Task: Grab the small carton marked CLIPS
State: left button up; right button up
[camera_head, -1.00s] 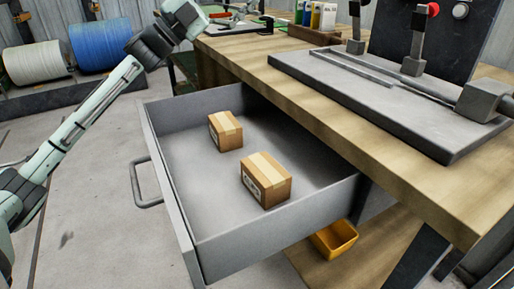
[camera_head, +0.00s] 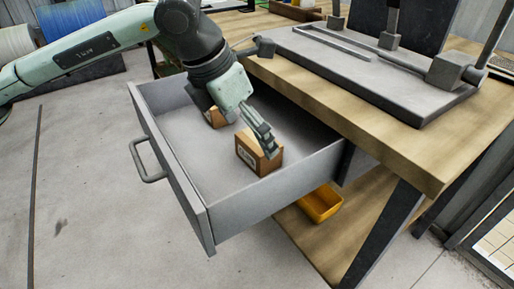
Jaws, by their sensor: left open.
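Two small brown cartons with white labels are in the open grey drawer (camera_head: 185,195). The nearer carton (camera_head: 248,154) sits near the drawer's front right side. The farther carton (camera_head: 215,117) is mostly hidden behind my left arm. The print on both labels is too small to read, so I cannot tell which is marked CLIPS. My left gripper (camera_head: 267,145) is open and points down at the nearer carton, its fingers covering part of the carton's top and right side. I cannot tell whether they touch it. My right gripper is not in view.
The wooden workbench (camera_head: 390,140) with a grey machine plate (camera_head: 370,75) borders the drawer on the right. The drawer walls stand around the cartons. A yellow bin (camera_head: 320,204) sits on the lower shelf. The floor at left is clear.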

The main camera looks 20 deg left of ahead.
aim_at(258, 145)
pick_arm(q)
jog(key=x, duration=0.4)
jog(key=shift+w+d+f, duration=0.1)
jog(key=shift+w+f, duration=0.15)
jog(key=shift+w, duration=0.1)
jog(key=c, duration=1.2)
jog(key=shift+c, duration=0.3)
jog(key=shift+r, duration=0.15)
